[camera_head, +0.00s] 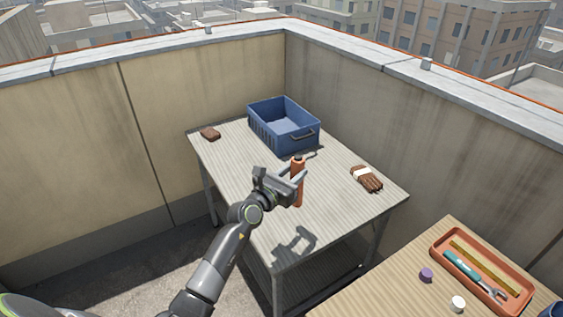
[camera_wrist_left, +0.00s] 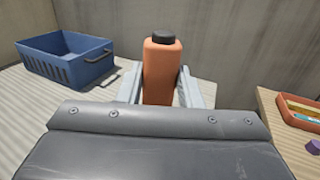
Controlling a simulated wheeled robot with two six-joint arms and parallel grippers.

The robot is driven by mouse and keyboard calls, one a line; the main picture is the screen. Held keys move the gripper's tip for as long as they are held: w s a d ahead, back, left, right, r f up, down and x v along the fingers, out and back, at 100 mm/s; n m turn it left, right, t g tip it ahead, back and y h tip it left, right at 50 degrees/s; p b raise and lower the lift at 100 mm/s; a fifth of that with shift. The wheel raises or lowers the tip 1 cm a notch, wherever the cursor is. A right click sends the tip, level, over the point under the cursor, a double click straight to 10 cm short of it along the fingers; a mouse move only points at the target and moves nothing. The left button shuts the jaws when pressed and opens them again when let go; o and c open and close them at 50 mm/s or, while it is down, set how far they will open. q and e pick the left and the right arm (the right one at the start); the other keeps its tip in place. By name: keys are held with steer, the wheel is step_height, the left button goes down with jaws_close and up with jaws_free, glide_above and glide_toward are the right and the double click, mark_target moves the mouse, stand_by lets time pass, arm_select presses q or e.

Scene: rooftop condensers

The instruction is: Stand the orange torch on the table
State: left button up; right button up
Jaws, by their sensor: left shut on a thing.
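The orange torch (camera_head: 299,171) is upright, with a dark cap at its top. My left gripper (camera_head: 293,180) is shut on it, over the middle of the table (camera_head: 240,183). In the left wrist view the torch (camera_wrist_left: 161,72) stands upright between the two pale fingers (camera_wrist_left: 160,90); its lower part is hidden behind the gripper body. The arm's shadow falls on the table toward its near edge, apart from the gripper. I cannot tell whether the torch's base touches the table top. My right gripper is not in view.
A blue crate (camera_head: 257,130) stands at the table's back; it also shows in the left wrist view (camera_wrist_left: 60,68). A brown block (camera_head: 210,133) lies at the left, brown gloves (camera_head: 367,179) at the right. A second table with an orange tray (camera_head: 446,247) is at lower right.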

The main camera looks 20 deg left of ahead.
mark_target(294, 206)
arm_select(q)
steer(key=f+b, duration=0.1)
steer(key=f, duration=0.1)
steer(key=f+b, duration=0.3)
steer(key=shift+w+d+f, duration=0.25)
steer(key=shift+w+f, duration=0.1)
steer(key=shift+w, duration=0.05)
steer(key=shift+f+b, duration=0.4)
steer(key=shift+f, duration=0.15)
step_height(294, 206, down, 3)
steer(key=shift+b, duration=1.15)
steer(key=shift+f, duration=0.15)
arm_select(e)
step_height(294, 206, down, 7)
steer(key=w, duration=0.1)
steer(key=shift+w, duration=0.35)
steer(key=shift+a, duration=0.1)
